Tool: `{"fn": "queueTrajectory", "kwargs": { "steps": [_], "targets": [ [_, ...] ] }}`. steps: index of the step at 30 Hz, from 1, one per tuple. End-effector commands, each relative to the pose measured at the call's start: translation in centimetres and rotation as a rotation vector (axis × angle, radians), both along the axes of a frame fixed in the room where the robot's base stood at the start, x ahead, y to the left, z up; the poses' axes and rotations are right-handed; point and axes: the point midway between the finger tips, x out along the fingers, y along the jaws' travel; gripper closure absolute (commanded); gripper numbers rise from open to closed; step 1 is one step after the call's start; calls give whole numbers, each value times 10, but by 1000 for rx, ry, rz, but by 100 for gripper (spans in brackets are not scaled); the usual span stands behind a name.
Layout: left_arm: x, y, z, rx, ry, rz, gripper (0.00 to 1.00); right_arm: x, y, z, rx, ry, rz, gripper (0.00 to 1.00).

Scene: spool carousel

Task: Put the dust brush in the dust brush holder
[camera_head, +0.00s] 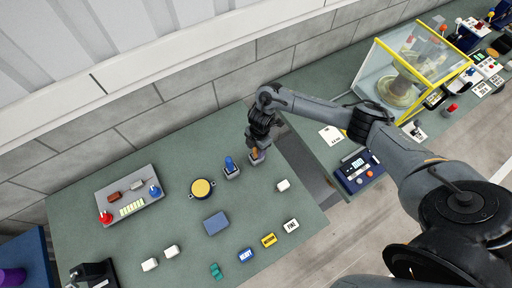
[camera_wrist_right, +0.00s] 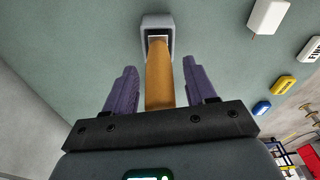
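The dust brush shows an orange-brown handle (camera_wrist_right: 159,80) in the right wrist view. Its far end sits in the opening of a small grey block-shaped holder (camera_wrist_right: 156,22). In the head view the holder (camera_head: 257,158) stands near the table's right edge, with a bit of the brush (camera_head: 254,152) above it. The bristles are hidden. My right gripper (camera_wrist_right: 159,66) is open, with its purple fingers on either side of the handle and gaps on both sides. In the head view the right gripper (camera_head: 257,146) is just above the holder. My left gripper is not in view.
A blue-handled item (camera_head: 230,164) in a similar grey block stands just left. A yellow round piece (camera_head: 201,188), blue pad (camera_head: 216,223), white block (camera_head: 283,185) and grey panel (camera_head: 131,197) are on the green table. A gap separates it from the right-hand bench.

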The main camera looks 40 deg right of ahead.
Motion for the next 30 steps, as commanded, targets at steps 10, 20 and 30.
{"fn": "queueTrajectory", "kwargs": {
  "steps": [10,20,30],
  "targets": [
    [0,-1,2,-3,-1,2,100,1,-1,15,1,-3,2,44],
    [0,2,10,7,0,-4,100,2,-10,76,-1,-6,2,44],
    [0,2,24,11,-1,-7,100,1,-14,116,0,-4,2,44]
  ]
}}
